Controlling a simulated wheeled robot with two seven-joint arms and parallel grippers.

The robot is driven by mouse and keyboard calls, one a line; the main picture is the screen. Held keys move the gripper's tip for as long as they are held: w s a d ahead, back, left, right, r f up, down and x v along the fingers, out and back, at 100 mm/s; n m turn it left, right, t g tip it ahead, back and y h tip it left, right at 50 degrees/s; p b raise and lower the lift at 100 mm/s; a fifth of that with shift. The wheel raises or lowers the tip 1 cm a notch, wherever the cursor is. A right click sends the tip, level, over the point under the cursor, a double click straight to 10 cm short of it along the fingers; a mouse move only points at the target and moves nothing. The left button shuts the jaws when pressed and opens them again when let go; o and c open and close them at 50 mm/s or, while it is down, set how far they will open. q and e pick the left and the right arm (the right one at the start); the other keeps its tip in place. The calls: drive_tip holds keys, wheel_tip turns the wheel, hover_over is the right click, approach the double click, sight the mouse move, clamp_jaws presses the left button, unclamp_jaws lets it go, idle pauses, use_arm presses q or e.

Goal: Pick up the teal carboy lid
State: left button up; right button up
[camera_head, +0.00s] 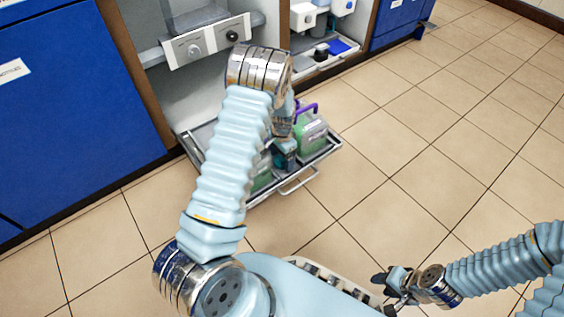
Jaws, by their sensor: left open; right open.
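A dark teal piece (286,147), which may be the teal carboy lid, shows just below my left wrist. It is too small and too covered to tell its shape. My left gripper (281,158) is low over the pull-out tray, next to this piece. Its fingertips are mostly hidden, and I cannot tell whether they touch it. A green carboy (311,138) with a purple handle stands on the tray to the right. A second green container (262,181) is partly hidden behind my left arm. My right gripper (388,287) is open and empty over the floor.
The metal tray (322,154) with a front handle (299,182) sticks out from the bench. A control panel (207,42) is above it. A second bay with a tray (345,47) stands further right. Blue cabinets (75,110) are at left. The tiled floor is clear.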

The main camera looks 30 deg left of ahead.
use_arm(q)
drive_tip(key=shift+f, duration=0.1)
drive_tip(key=c, duration=0.9)
